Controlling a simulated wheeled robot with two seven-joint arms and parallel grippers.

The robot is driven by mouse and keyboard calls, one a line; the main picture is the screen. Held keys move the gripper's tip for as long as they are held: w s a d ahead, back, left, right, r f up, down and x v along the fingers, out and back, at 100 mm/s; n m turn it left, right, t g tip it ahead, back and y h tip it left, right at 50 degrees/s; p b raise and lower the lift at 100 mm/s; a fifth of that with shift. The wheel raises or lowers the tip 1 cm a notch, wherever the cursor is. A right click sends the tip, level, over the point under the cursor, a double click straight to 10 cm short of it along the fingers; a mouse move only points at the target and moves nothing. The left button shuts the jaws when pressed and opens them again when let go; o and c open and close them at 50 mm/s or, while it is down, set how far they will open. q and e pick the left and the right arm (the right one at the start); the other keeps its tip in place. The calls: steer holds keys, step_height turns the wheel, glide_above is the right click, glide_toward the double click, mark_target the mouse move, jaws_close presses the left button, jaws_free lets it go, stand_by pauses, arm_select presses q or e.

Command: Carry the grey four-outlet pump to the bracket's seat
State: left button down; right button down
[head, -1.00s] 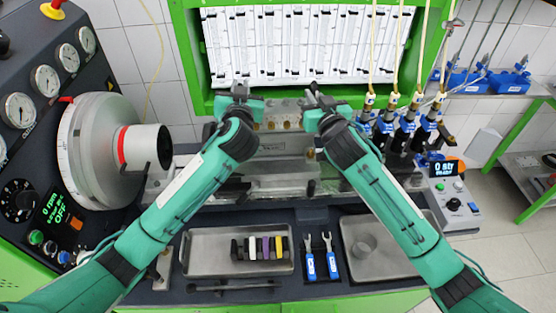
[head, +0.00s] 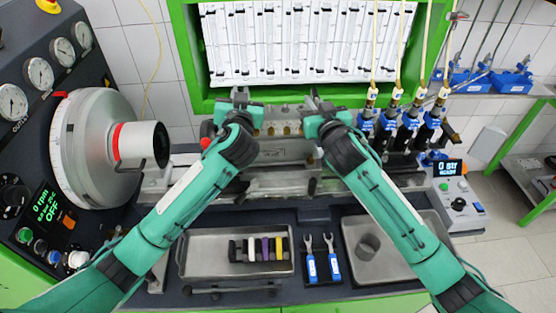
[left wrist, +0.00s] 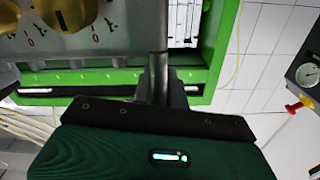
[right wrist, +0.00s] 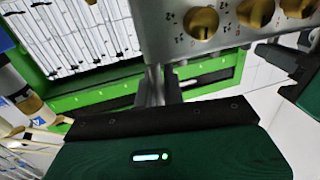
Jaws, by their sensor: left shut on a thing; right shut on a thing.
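The grey four-outlet pump (head: 284,118) is held between my two grippers at the middle back of the bench, its brass outlets facing me. My left gripper (head: 241,98) is shut on its left end and my right gripper (head: 317,102) on its right end. The pump's grey body also shows in the left wrist view (left wrist: 85,38) and in the right wrist view (right wrist: 217,32), with brass parts. A grey metal bracket (head: 285,152) is below the pump in the head view. The seat is largely hidden, and I cannot tell whether the pump touches it.
A large drive wheel (head: 95,150) stands at the left. Blue-bodied injectors with hoses (head: 397,128) stand close at the right. In front lie a tray (head: 210,262) with coloured pieces, two blue-handled wrenches (head: 322,258) and a second tray (head: 385,275).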

arm_select(q)
steer(key=shift+d+f+b, duration=0.1)
steer(key=shift+f+b, duration=0.2)
steer(key=shift+b, duration=0.15)
arm_select(e)
steer(key=shift+f, duration=0.3)
arm_select(q)
steer(key=c, duration=1.6)
jaws_free()
steer(key=shift+s, duration=0.1)
arm_select(e)
steer(key=c, duration=1.7)
jaws_free()
steer(key=shift+s+f, duration=0.1)
arm_select(q)
steer(key=shift+o, duration=1)
arm_select(e)
steer(key=shift+o, duration=0.9)
steer(key=shift+s, duration=0.1)
arm_select(q)
steer(key=shift+s, duration=0.15)
